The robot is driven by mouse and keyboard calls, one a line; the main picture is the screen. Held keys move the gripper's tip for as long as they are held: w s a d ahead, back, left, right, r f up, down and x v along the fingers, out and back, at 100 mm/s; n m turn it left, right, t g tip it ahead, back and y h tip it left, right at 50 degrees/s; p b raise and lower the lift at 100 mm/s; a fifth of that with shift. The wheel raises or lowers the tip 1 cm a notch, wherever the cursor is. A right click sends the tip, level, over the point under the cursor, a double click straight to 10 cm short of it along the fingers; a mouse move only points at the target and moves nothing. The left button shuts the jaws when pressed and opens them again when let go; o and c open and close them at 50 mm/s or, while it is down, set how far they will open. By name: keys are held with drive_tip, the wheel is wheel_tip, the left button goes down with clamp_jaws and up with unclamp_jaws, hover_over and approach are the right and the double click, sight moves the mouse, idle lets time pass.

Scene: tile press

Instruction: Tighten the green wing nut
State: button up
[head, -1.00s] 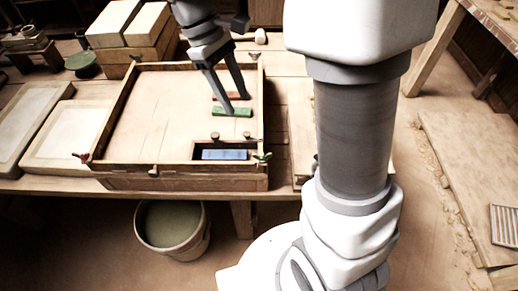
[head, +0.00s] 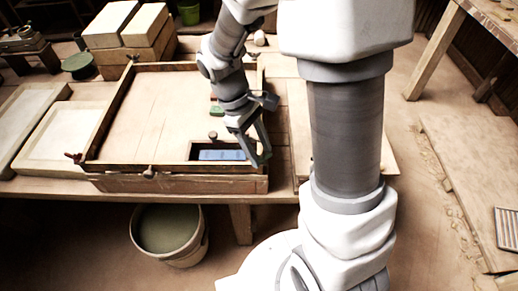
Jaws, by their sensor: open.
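The wooden tile press (head: 140,182) stands on the bench. The green wing nut (head: 265,157) is at its front right corner, mostly hidden by my gripper (head: 259,161). My gripper is open and points down, with its fingertips at the wing nut. I cannot tell whether the fingers touch it or stand on both sides of it.
A blue block (head: 222,155) lies in the small compartment at the press's front right. A green block (head: 216,111) behind it is partly hidden by my arm. Pale slabs (head: 62,138) lie to the left. A bucket (head: 170,236) stands on the floor below.

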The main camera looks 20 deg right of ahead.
clamp_jaws()
idle(0.3)
drive_tip(key=shift+r+m+p, duration=0.15)
drive_tip(key=shift+m+p, duration=0.15)
drive_tip(key=shift+p, duration=0.05)
unclamp_jaws()
